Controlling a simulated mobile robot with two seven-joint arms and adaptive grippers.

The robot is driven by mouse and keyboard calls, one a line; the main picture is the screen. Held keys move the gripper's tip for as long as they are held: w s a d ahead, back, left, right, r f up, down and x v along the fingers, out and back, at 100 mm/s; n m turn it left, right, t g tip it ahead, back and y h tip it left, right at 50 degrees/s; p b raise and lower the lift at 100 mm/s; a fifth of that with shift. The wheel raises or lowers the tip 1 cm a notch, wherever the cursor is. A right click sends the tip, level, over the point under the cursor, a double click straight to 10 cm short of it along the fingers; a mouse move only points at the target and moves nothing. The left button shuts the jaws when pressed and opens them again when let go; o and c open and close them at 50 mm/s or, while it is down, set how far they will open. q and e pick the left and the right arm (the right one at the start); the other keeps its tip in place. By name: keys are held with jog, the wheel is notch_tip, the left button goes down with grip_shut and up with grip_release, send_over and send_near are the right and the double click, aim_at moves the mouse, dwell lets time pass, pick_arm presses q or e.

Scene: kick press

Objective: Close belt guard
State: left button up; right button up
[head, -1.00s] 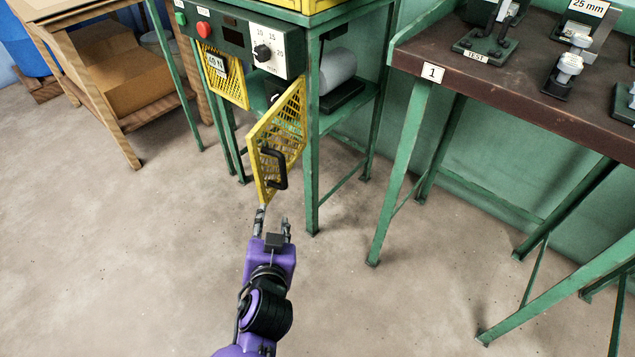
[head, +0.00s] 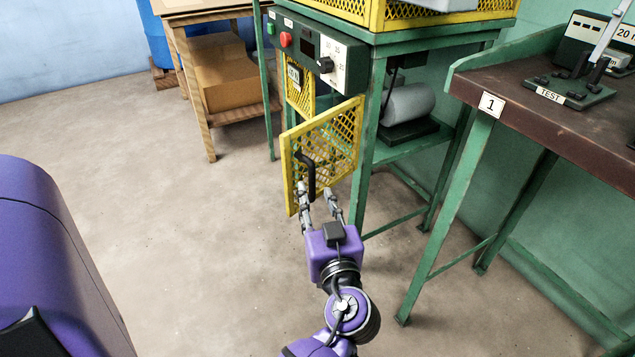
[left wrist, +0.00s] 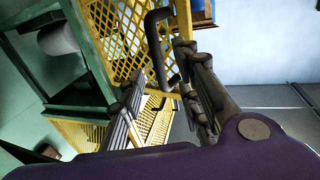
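The belt guard (head: 335,140) is a yellow mesh panel that stands swung out from the front of the green press stand. Its black handle (head: 309,175) is on the side toward me, near the free edge. My left gripper (head: 318,196) is open, its two fingers just below the handle. In the left wrist view the handle (left wrist: 155,42) shows between the tips of my open left gripper (left wrist: 160,78), with the guard's mesh (left wrist: 115,40) behind it. I cannot tell whether a finger touches the handle. My right gripper is not in view.
The press stand's control panel (head: 315,50) is above the guard. A grey motor (head: 408,103) sits on the stand's shelf. A brown-topped bench (head: 560,125) is at right, a wooden table (head: 200,85) at back left. The floor left of the guard is clear.

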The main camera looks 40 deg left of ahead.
aim_at(312, 184)
pick_arm(q)
jog(key=x, duration=0.6)
jog(key=shift+w+a, duration=0.15)
jog(key=shift+w, duration=0.1)
grip_shut()
